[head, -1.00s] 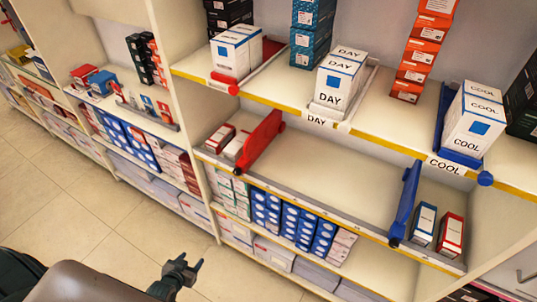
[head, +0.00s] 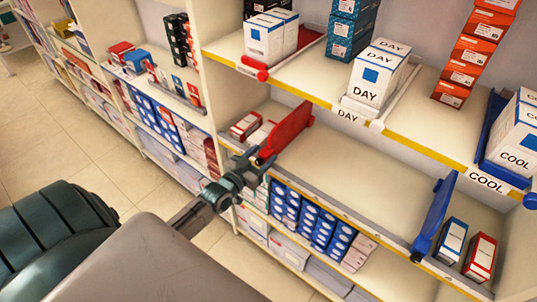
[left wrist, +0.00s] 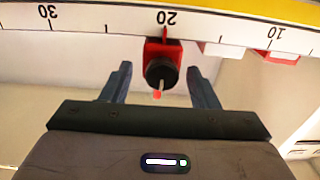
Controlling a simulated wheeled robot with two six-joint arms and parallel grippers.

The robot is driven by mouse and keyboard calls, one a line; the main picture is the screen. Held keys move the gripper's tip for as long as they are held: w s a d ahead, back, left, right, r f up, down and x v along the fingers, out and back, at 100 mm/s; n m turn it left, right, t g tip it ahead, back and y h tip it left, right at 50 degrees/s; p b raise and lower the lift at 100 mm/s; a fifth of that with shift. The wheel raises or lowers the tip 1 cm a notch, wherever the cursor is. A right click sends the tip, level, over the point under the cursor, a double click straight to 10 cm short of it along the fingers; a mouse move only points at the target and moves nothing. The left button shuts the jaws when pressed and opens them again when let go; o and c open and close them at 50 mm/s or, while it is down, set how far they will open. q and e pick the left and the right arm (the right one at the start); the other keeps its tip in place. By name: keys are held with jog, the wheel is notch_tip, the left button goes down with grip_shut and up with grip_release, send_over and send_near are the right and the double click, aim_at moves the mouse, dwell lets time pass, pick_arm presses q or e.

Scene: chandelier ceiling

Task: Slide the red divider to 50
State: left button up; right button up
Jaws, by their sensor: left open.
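The red divider (head: 287,133) stands upright on the middle shelf, toward its left end. In the left wrist view its red front block with a dark round knob (left wrist: 161,70) sits under the scale, its red pointer at about the 20 mark. The scale strip (left wrist: 110,18) shows upside down with 30, 20 and 10; 50 is not in view there. My left gripper (left wrist: 160,88) is open at the shelf front, its fingers on either side of the knob with gaps on both sides. In the head view the left gripper (head: 258,163) is at the divider's front end. My right gripper is not in view.
A blue divider (head: 435,218) stands farther right on the same shelf, with boxes beyond it. Small boxes (head: 246,125) stand left of the red divider. The shelf (head: 365,165) between the dividers is empty. The upper shelf with DAY boxes (head: 378,75) overhangs.

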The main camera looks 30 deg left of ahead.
aim_at(268, 150)
pick_arm(q)
jog(key=shift+w+f+b, duration=0.15)
jog(key=shift+w+b, duration=0.35)
jog(key=shift+w, duration=0.65)
jog(key=shift+w+d, duration=0.1)
jog(key=shift+w, duration=0.35)
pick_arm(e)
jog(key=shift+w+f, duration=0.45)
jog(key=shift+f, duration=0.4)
